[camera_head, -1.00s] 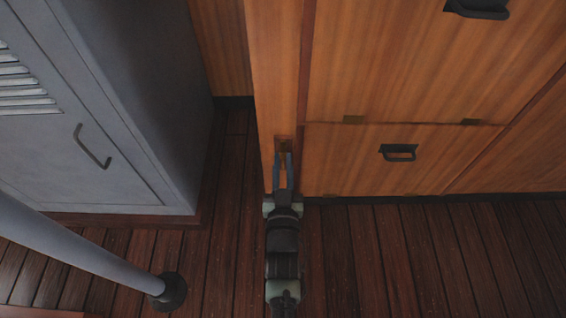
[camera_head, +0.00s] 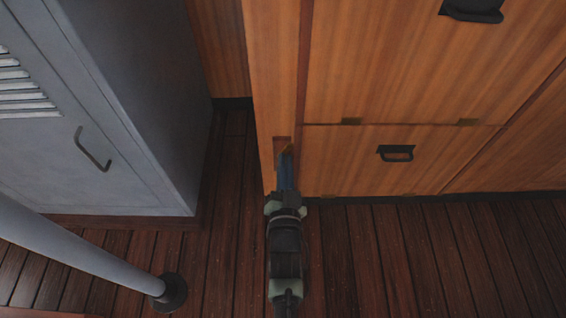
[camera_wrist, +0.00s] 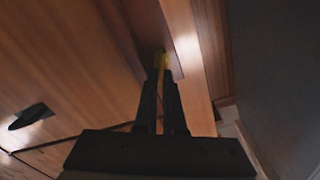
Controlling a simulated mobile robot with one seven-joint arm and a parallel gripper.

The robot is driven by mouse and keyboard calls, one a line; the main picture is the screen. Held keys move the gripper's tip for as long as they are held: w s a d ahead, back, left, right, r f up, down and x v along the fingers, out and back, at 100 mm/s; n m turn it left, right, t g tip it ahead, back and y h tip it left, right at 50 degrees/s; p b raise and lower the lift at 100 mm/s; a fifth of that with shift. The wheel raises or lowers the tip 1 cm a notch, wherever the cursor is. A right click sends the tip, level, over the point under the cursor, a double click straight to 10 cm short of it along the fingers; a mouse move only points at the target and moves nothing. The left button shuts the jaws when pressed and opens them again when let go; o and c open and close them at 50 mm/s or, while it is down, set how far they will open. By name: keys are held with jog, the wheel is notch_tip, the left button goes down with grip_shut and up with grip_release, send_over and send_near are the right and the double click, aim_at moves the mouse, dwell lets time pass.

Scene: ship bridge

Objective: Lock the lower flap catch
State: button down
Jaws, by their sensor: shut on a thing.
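The lower flap (camera_head: 345,160) is a wooden panel low on the cabinet, with a black handle (camera_head: 396,153). It lies flush in the cabinet front. Left of it, on the wooden upright, is a small brownish plate (camera_head: 281,142) at the catch. My gripper (camera_head: 286,158) reaches up to this spot with its fingers close together. In the wrist view, my gripper (camera_wrist: 160,80) is shut on a small yellow brass-like catch (camera_wrist: 163,61), whose end shows between and beyond the fingertips. The fingers hide most of the catch, so its turn cannot be told.
A grey locker (camera_head: 95,110) with a louvre and handle stands at the left. A grey pole (camera_head: 80,250) with a dark foot crosses the lower left. A larger wooden flap (camera_head: 400,60) is above the lower one. The plank floor (camera_head: 420,260) at right is clear.

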jog(key=m, duration=0.4)
jog(key=f+m, duration=0.1)
jog(key=m, duration=0.3)
jog(key=f+m, duration=0.1)
jog(key=m, duration=0.3)
jog(key=shift+s+a+f, duration=0.1)
jog(key=shift+s, duration=0.1)
jog(key=shift+m, duration=0.3)
jog(key=c, duration=1)
grip_release()
jog(key=shift+r, duration=0.25)
jog(key=shift+w+d, duration=0.1)
jog(key=shift+d, duration=0.1)
